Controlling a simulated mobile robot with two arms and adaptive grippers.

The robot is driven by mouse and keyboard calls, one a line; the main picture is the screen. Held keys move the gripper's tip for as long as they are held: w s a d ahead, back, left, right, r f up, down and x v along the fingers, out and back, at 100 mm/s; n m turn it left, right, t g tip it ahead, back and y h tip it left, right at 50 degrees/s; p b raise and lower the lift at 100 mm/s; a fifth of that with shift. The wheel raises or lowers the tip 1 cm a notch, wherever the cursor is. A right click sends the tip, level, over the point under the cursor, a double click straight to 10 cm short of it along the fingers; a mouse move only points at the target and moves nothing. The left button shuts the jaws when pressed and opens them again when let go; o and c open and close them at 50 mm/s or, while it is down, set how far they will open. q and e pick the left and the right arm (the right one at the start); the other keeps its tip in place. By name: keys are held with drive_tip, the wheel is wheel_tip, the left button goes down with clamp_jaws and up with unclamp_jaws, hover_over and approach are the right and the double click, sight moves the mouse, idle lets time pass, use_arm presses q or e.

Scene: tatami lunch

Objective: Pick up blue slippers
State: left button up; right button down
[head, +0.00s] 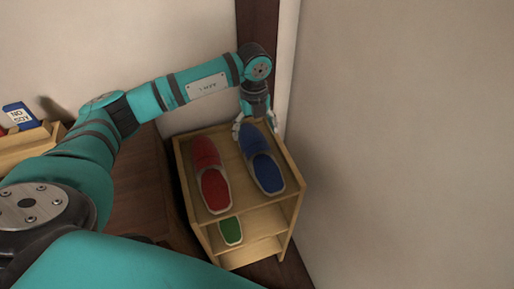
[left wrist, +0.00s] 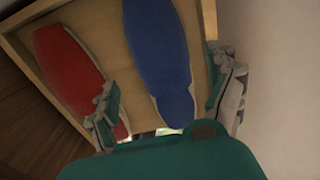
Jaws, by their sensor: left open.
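A blue slipper (head: 264,165) lies on the top of a small wooden shelf (head: 232,211), on the right side. A red slipper (head: 211,176) lies beside it on the left. My left gripper (head: 255,124) is open above the far end of the blue slipper. In the left wrist view the blue slipper (left wrist: 160,60) runs between the two spread fingers (left wrist: 168,104). The left finger there overlaps the red slipper (left wrist: 72,68). I cannot tell whether either finger touches a slipper. My right gripper is not in view.
A green slipper (head: 230,231) is on a lower level of the shelf. A wall (head: 400,140) stands close on the right and another behind. A dark wooden surface (head: 140,190) is at the left, with a wooden tray (head: 30,145) holding a blue box (head: 20,116).

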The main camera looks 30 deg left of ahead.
sight(255, 138)
use_arm(q)
drive_tip(key=shift+d+f+p, duration=0.15)
drive_tip(key=shift+f+p, duration=0.5)
drive_tip(key=shift+f, duration=2.8)
drive_tip(key=c, duration=1)
drive_tip(key=shift+o, duration=0.2)
drive_tip(key=shift+r, duration=0.15)
